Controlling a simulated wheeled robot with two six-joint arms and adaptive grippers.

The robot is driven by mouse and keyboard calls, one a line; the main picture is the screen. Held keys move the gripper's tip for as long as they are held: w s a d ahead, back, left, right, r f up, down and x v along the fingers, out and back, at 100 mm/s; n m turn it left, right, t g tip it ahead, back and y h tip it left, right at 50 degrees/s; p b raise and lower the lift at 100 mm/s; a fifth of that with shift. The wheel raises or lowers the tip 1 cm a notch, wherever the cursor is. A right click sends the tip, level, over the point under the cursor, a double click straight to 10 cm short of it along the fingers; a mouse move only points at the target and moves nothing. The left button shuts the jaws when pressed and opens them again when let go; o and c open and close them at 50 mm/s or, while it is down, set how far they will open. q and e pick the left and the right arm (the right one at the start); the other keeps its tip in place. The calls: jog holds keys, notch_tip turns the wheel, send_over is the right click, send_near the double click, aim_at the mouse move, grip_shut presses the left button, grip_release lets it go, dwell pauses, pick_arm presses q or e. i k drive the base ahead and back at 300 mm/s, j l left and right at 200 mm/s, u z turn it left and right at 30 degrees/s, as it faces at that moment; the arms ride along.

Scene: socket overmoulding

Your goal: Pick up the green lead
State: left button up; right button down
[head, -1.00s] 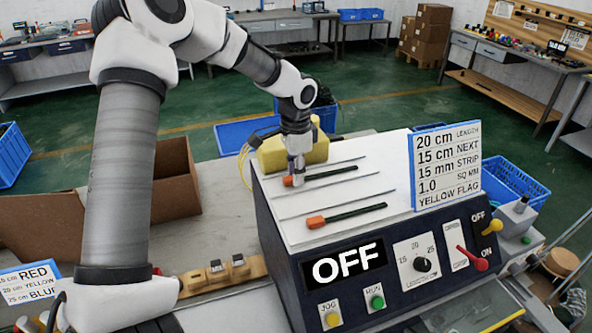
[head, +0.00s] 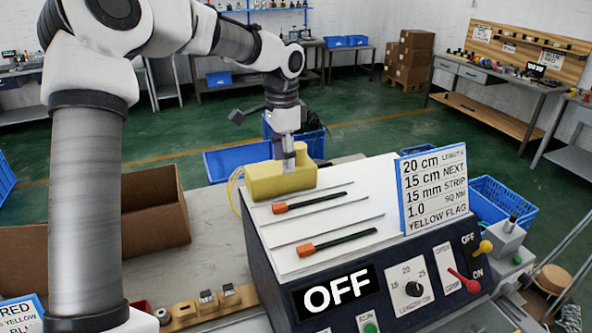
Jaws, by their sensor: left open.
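On the white top of the machine lie two dark, greenish-black leads with orange ends, the far lead (head: 318,200) and the near lead (head: 346,239). They lie roughly parallel, and I cannot tell for certain which is the green lead. Thin grey rods lie beside them, a far rod (head: 312,190) and a near rod (head: 328,229). My left gripper (head: 289,166) points down at the yellow block (head: 265,182) at the machine's back edge. It is open and holds no lead. Its fingertips are small and partly lost against the block. My right gripper is out of view.
The machine's dark front panel (head: 400,268) carries an OFF display, a dial and levers. A sign card (head: 433,190) stands at the right of its top. A cardboard box (head: 155,212) and a wooden block (head: 207,305) are on the left. Blue bins stand behind and to the right.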

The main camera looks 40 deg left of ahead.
aim_at(306, 249)
jog(key=k, duration=1)
